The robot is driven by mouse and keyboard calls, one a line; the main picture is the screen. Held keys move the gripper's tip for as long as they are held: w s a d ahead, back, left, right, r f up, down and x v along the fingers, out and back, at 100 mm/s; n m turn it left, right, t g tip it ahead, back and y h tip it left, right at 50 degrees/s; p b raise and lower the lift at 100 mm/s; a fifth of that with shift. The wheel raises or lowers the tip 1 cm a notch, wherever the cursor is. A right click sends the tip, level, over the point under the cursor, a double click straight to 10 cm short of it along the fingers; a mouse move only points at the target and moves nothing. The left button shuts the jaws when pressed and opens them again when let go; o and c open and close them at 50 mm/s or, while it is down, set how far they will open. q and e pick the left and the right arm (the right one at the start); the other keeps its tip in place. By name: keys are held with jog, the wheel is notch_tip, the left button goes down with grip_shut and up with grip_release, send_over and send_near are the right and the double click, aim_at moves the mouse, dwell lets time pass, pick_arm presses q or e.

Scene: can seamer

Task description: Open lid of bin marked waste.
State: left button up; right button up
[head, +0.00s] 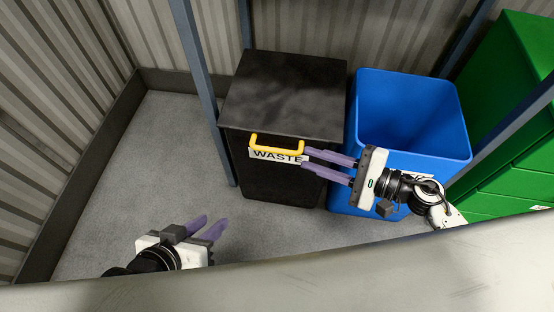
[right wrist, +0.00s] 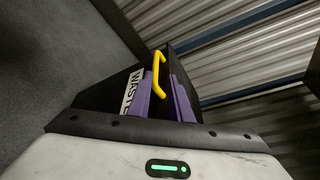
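The black waste bin (head: 285,90) stands at the back middle with its lid down. Its front carries a white WASTE label (head: 262,154) and a yellow handle (head: 277,143) at the lid's front edge. My right gripper (head: 304,158) is open, with its purple fingers pointing left near the right end of the handle. In the right wrist view the yellow handle (right wrist: 158,72) shows beyond and between the fingertips (right wrist: 162,80); I cannot tell whether they touch it. My left gripper (head: 215,225) is low at the left, away from the bin, with its fingers apart and empty.
An open blue bin (head: 410,90) stands directly right of the waste bin, under my right arm. Green drawers (head: 515,100) are at the far right. Blue posts (head: 203,85) stand near the bins. A pale surface edge (head: 330,275) crosses the front. The grey floor (head: 150,150) at left is clear.

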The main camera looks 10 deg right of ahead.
aim_at(278, 149)
jog(key=shift+n, duration=0.4)
jog(key=x, duration=1)
jog(key=shift+a+f, duration=0.2)
jog(key=shift+f, duration=0.05)
jog(key=shift+c, duration=0.5)
grip_shut()
